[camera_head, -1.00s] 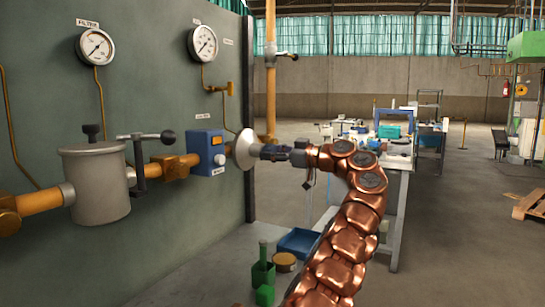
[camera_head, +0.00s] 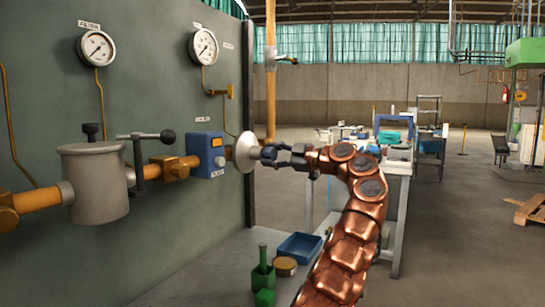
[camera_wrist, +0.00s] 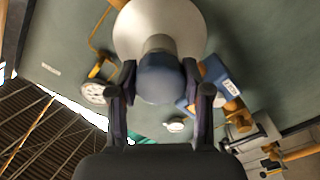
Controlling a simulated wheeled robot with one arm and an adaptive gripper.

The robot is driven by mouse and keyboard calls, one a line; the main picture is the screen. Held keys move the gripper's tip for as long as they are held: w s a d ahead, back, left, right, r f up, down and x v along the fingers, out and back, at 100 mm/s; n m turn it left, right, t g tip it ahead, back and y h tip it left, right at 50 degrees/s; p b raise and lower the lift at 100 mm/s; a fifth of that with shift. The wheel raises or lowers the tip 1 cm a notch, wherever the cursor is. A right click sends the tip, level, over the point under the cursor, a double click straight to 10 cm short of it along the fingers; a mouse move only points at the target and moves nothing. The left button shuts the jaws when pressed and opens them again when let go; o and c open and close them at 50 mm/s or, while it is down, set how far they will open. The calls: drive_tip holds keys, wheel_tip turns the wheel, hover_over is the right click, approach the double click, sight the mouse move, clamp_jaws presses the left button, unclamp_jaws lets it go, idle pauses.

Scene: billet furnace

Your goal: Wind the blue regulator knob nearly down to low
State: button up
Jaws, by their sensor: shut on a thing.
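The blue regulator knob (camera_wrist: 160,78) sits between my two fingers in the wrist view, on a short grey stem in front of a pale round dome (camera_wrist: 160,25). My gripper (camera_wrist: 160,88) is shut on the knob, one finger on each side. In the head view my gripper (camera_head: 268,155) reaches left to the pale regulator dome (camera_head: 246,152) at the end of the brass pipe. The knob is mostly hidden by my fingers there. I cannot read any low mark or the knob's angle.
A blue box (camera_head: 207,145) with a pale button sits left of the dome. Further left are a lever valve (camera_head: 146,136) and a grey canister (camera_head: 95,182). Two gauges (camera_head: 203,46) hang above. Bins and a bench (camera_head: 392,165) stand right; open floor lies beyond.

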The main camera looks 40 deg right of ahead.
idle(0.4)
drive_tip(key=o, duration=1.2)
drive_tip(key=shift+c, duration=0.2)
drive_tip(key=v, duration=1.2)
